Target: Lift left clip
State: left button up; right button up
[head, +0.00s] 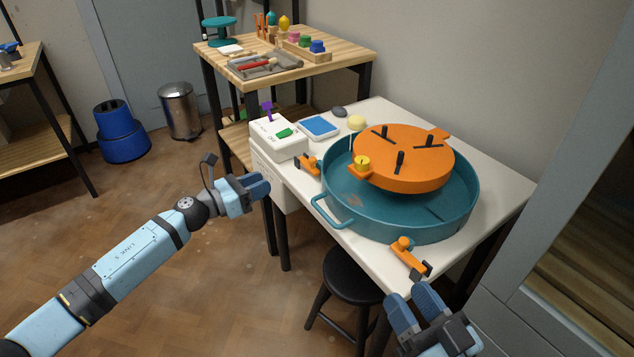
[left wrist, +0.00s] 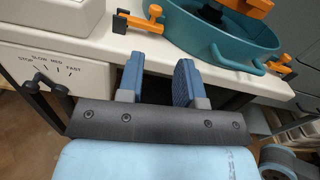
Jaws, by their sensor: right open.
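The left clip (head: 308,163) is orange with a dark end. It lies on the white table beside the left side of the teal basin (head: 345,212); it also shows at the top of the left wrist view (left wrist: 137,20). My left gripper (head: 262,184) is just off the table's left edge, in front of and left of the clip, and apart from it. In the left wrist view its blue fingers (left wrist: 159,65) are apart with nothing between them. A second orange clip (head: 410,257) lies at the basin's near right. My right gripper (head: 416,294) is open and empty near that clip.
An orange disc (head: 425,165) with black knobs sits over the basin. A black stool (head: 350,276) is below the table's front edge.

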pick_arm(q)
jog(key=shift+m, duration=0.7)
jog(key=b+x, duration=0.1)
jog(key=x, duration=0.3)
jog(key=b+x, duration=0.1)
jog(key=x, duration=0.4)
jog(key=b+x, duration=0.1)
jog(key=x, duration=0.4)
jog(key=shift+w+a+f, duration=0.1)
jog(key=shift+w+f, duration=0.15)
jog(key=shift+w, duration=0.15)
pick_arm(e)
jog(key=shift+g, duration=0.7)
notch_tip(320, 180, down, 4)
jog(key=shift+w+a+f, duration=0.1)
jog(key=shift+w, duration=0.05)
pick_arm(q)
jog(key=shift+c, duration=0.2)
grip_shut()
